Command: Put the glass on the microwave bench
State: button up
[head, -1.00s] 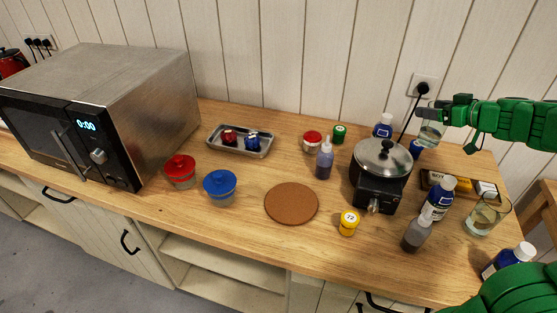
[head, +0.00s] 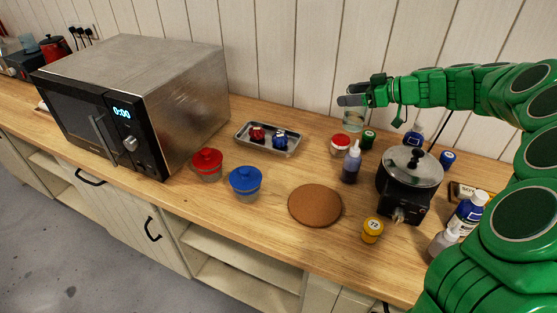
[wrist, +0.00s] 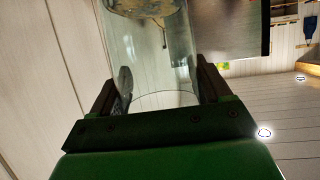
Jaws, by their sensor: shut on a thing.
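A clear glass (head: 353,120) is held between the fingers of my gripper (head: 352,101), above the back of the wooden bench, over the small jars in the head view. In the wrist view the glass (wrist: 148,55) fills the space between the two dark fingers (wrist: 160,92), which press on its sides. Its far end shows a yellowish tint. The microwave (head: 135,100) stands on the left part of the bench (head: 275,192), its display reading 0:00.
A red-lidded pot (head: 207,165), a blue-lidded pot (head: 245,183) and a metal tray (head: 268,148) stand right of the microwave. A cork mat (head: 315,205) lies bare. Jars, a dropper bottle (head: 352,163) and a black cooker (head: 405,185) crowd the right.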

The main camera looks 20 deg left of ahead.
jog(key=s+a+n+g, duration=0.1)
jog(key=s+a, duration=0.1)
jog(key=a, duration=0.3)
jog(key=w+a+f, duration=0.7)
jog(key=w+f, duration=0.5)
jog(key=shift+w+f+g, duration=0.15)
jog(key=shift+f+g, duration=0.15)
dwell(0.9)
jog(key=shift+f, duration=0.1)
jog(key=o, duration=1.6)
